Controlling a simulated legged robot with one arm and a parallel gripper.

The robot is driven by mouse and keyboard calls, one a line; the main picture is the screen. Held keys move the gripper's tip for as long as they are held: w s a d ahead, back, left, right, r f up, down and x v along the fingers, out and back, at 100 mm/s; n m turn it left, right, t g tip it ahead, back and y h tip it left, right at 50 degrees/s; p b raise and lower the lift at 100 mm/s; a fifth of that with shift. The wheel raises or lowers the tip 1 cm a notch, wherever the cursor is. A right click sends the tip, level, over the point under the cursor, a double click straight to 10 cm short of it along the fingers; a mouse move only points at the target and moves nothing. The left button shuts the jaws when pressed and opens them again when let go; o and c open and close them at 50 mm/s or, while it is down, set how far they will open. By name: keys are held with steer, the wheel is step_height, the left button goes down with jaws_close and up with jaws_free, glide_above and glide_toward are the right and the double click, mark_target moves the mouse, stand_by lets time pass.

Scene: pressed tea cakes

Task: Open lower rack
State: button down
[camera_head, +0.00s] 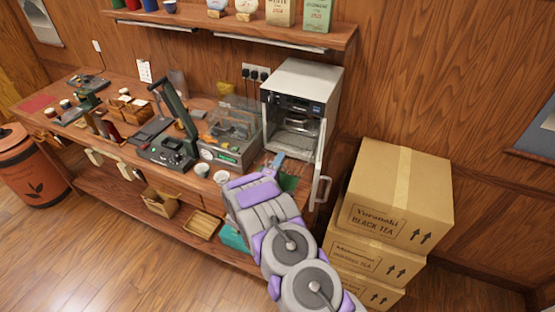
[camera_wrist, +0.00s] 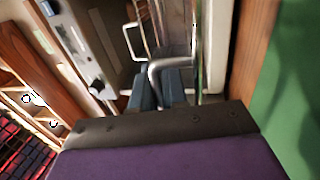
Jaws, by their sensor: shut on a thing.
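The silver cabinet (camera_head: 300,90) stands on the bench with its door (camera_head: 321,160) swung open to the right. A wire rack (camera_head: 305,125) shows inside it. My gripper (camera_head: 276,160) is low at the front of the opening, left of the open door. In the wrist view, my gripper's blue-grey fingers (camera_wrist: 163,80) are shut on a bent metal bar (camera_wrist: 172,64), which looks like the lower rack's handle. Another thin wire loop (camera_wrist: 134,40) shows beyond it. The lower rack itself is mostly hidden by the fingers and cabinet front.
Stacked tea cartons (camera_head: 395,195) stand right of the bench, close to the open door. A shelf (camera_head: 240,30) runs above. The floor in front is open.

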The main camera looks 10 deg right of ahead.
steer(key=shift+w+d+f, duration=0.15)
steer(key=shift+d+f, duration=0.05)
steer(key=shift+f, duration=0.05)
steer(key=c, duration=1.5)
jaws_free()
steer(key=shift+d, duration=0.15)
steer(key=shift+c, duration=0.2)
steer(key=shift+a, duration=0.35)
steer(key=shift+s+a, duration=0.3)
steer(key=p+v, duration=0.1)
steer(key=v, duration=1.4)
steer(key=shift+a+f, duration=0.1)
steer(key=shift+s+a+f, duration=0.1)
steer(key=shift+s, duration=0.35)
